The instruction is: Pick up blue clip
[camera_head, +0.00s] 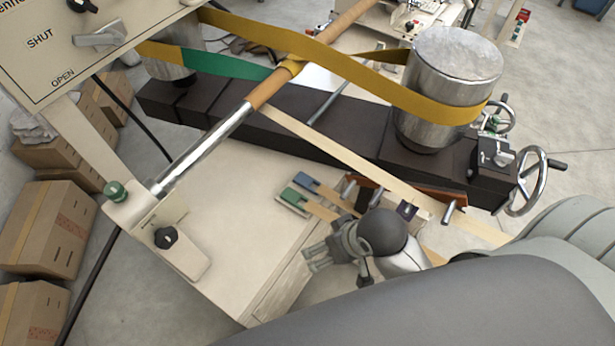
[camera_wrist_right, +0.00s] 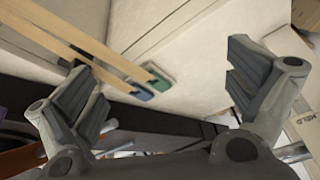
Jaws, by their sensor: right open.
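The blue clip (camera_head: 305,180) lies at the end of a tan strip on the beige machine top. It also shows in the right wrist view (camera_wrist_right: 143,92). A green clip (camera_head: 292,197) lies right beside it and also shows in the right wrist view (camera_wrist_right: 159,83). My right gripper (camera_head: 312,258) is open and empty, below the clips in the head view and apart from them. In the right wrist view both clips appear between the spread fingers (camera_wrist_right: 160,78). My left gripper is not in view.
A metal drum (camera_head: 450,85) with a yellow belt (camera_head: 325,58) stands on a dark beam (camera_head: 345,130) behind the clips. Metal pegs (camera_head: 376,197) stand right of the clips. A handwheel (camera_head: 530,182) is at the right. The machine top (camera_head: 250,185) left of the clips is clear.

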